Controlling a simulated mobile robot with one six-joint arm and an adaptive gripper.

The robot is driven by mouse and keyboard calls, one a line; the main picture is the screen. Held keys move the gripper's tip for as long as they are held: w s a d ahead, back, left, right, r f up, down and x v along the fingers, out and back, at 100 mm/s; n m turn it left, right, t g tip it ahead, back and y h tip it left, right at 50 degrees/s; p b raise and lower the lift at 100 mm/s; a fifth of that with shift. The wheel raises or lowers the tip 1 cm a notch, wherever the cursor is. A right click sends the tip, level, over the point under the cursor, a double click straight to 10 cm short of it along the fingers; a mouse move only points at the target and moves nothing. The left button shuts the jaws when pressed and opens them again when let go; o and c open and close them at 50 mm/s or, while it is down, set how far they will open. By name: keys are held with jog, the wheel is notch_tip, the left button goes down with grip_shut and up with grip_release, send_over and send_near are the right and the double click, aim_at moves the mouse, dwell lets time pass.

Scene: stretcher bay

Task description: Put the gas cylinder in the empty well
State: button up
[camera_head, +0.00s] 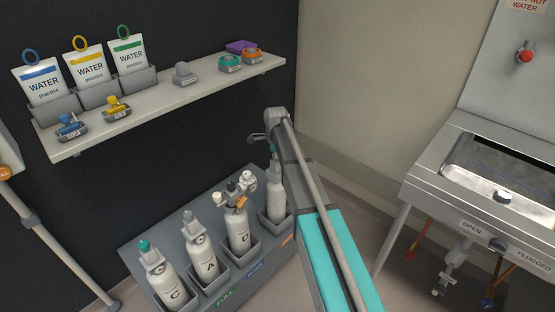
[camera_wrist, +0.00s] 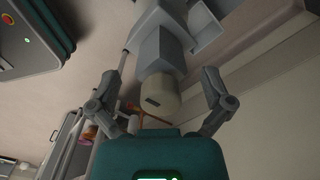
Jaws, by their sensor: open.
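My gripper (camera_wrist: 161,80) is open, with its fingers wide apart. In the wrist view a cream rounded part (camera_wrist: 160,103) with a dark slot, below a grey block, shows between the fingers. In the head view my gripper (camera_head: 272,140) is above the rightmost gas cylinder (camera_head: 277,200), which stands upright in the grey rack (camera_head: 150,242). Cylinders C (camera_head: 172,288), A (camera_head: 206,262) and D (camera_head: 240,232) stand in wells to its left. D carries a valve with pale knobs and an orange tag. My arm hides the rack's right end; no empty well shows clearly.
A wall shelf (camera_head: 190,95) above the rack holds water pouches (camera_head: 86,67), clamps and small coloured parts. A steel sink (camera_head: 490,180) with pipes below stands at the right. Bare floor shows between the rack and the sink.

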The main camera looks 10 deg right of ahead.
jog(key=shift+r, duration=0.15)
notch_tip(320, 180, up, 12)
jog(key=p, duration=1.1)
jog(key=shift+p, duration=0.4)
jog(key=shift+s, duration=0.45)
jog(key=s+n, duration=1.9)
jog(key=s, duration=0.9)
jog(key=shift+s+d+n, duration=0.2)
jog(key=shift+d+n, duration=0.1)
jog(key=shift+n, duration=0.1)
